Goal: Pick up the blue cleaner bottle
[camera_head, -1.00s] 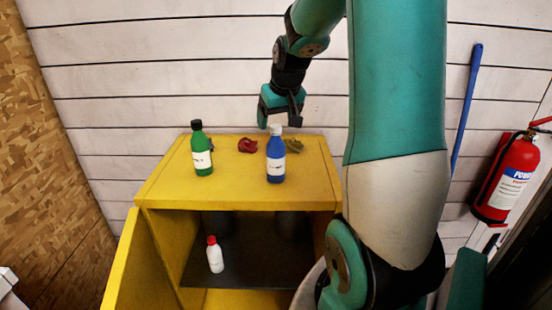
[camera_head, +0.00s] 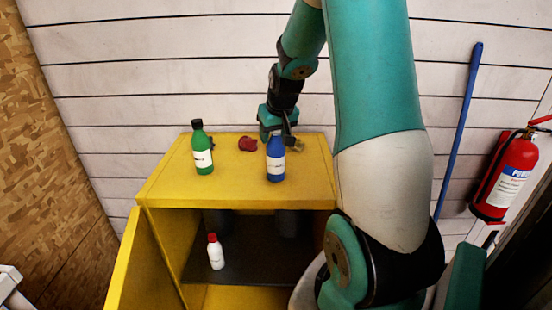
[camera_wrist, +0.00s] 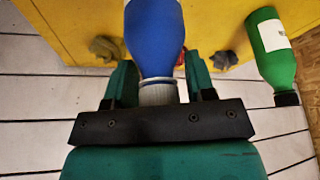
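The blue cleaner bottle (camera_head: 275,160) stands upright on top of the yellow cabinet, near its front edge, with a white label. My gripper (camera_head: 277,131) is at the bottle's top, and the white cap is hidden by it in the head view. In the wrist view, the blue bottle (camera_wrist: 154,38) points its pale cap (camera_wrist: 157,93) toward the palm. My two fingers (camera_wrist: 160,72) stand open on either side of the bottle's neck and cap. A small gap shows at the right finger; contact at the left finger is hard to tell.
The yellow cabinet (camera_head: 150,196) has its door open and a white bottle (camera_head: 215,254) with a red cap inside. A green bottle (camera_head: 202,156) stands to the left on top. A red cloth (camera_head: 247,144) and other rags lie behind. The wall is close behind.

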